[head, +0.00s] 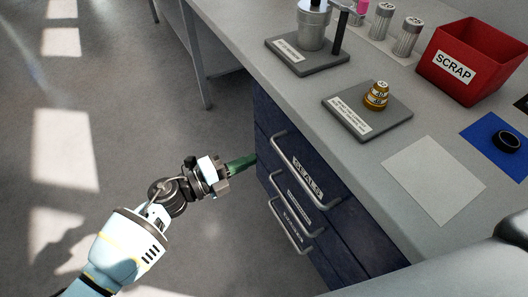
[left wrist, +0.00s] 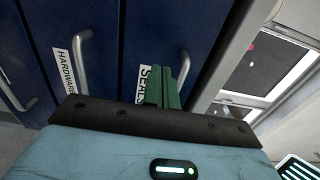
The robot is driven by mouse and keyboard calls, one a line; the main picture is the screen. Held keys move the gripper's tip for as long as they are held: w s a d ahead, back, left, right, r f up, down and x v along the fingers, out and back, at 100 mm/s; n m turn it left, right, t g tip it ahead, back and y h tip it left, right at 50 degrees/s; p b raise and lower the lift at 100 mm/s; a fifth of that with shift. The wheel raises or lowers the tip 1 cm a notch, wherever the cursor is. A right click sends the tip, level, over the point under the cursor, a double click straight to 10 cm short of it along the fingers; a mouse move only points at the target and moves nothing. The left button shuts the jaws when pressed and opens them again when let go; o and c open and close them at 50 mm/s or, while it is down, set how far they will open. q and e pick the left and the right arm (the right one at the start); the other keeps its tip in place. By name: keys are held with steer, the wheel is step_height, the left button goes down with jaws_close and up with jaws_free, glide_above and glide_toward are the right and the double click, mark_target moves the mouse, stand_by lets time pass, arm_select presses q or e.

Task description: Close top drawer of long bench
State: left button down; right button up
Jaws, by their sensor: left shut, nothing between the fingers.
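The long bench (head: 375,200) has a stack of dark blue drawers under its grey top. The top drawer (head: 268,122) has a grey bar handle (head: 300,172) and a label reading SEALS. Its front looks about in line with the drawers below; I cannot tell whether a small gap is left. My left gripper (head: 250,161) is shut and empty, its green fingers pointing at the drawer's left end, left of the handle. In the left wrist view the fingers (left wrist: 171,86) overlap the SEALS label (left wrist: 144,82); contact is unclear. My right gripper is out of view.
Lower drawers have handles (head: 290,227) that stick out. On the bench top are a red SCRAP bin (head: 472,62), a grey plate with a brass part (head: 376,96), a blue mat (head: 500,140) and a white sheet (head: 433,180). The floor at left is clear.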

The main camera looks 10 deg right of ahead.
arm_select(q)
steer(key=v, duration=0.5)
steer(key=shift+s+a, duration=0.1)
steer(key=shift+a, duration=0.3)
